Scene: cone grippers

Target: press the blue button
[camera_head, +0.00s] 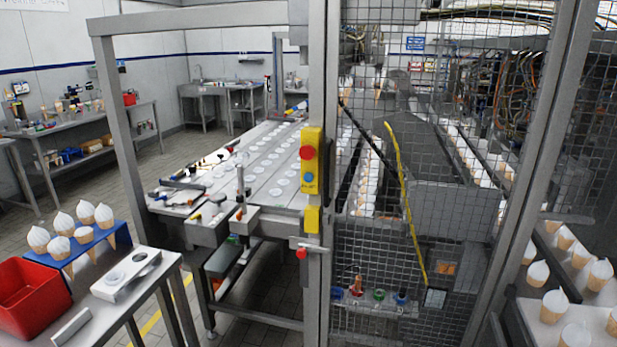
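The blue button (308,177) is small and round. It sits on the lower part of a yellow control box (313,135) fixed to a grey upright post near the middle of the head view. A larger red button (307,152) is above it on the same box. Nothing covers the blue button. Neither of my grippers shows in this view.
A wire mesh guard (450,200) stands right of the post. A red bin (30,297) and a blue rack (75,247) of cones are on a table at front left. Behind the post is a long metal worktable (255,165). Floor shows at left.

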